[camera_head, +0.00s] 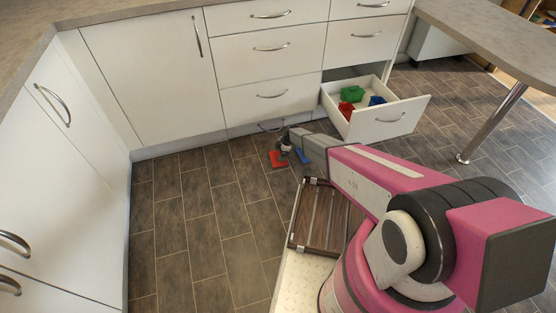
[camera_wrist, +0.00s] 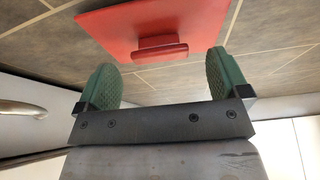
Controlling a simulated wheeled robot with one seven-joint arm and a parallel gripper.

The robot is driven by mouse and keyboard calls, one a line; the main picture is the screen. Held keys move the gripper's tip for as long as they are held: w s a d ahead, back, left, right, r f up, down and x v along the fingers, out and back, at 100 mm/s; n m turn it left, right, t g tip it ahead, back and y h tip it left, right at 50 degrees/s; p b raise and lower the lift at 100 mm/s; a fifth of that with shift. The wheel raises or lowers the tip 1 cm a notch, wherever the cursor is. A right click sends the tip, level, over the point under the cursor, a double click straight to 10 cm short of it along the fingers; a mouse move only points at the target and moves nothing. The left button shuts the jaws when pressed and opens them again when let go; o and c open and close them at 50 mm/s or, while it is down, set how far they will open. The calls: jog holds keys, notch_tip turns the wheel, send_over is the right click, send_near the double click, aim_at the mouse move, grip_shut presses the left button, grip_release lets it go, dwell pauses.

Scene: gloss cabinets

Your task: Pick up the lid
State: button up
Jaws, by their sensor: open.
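A flat red lid (camera_wrist: 110,27) with a raised bar handle (camera_wrist: 160,49) shows in the wrist view, against the tiled floor. In the head view the red lid (camera_head: 278,160) is on the floor in front of the cabinets. My gripper (camera_wrist: 163,75) is open, its two green fingers spread wide on either side of the handle's line, with nothing between them. The handle appears a little beyond the fingertips; contact is not visible. In the head view my gripper (camera_head: 288,147) is just above the lid and partly hides that area.
A blue piece (camera_head: 303,156) is beside the lid. An open drawer (camera_head: 385,122) to the right holds green (camera_head: 352,93), red (camera_head: 346,110) and blue (camera_head: 377,100) items. White cabinets (camera_head: 150,75) line the back and left. Floor (camera_head: 200,200) to the left is clear.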

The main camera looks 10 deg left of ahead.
jog(key=shift+x, duration=1.1)
jog(key=c, duration=1)
jog(key=shift+r, duration=0.1)
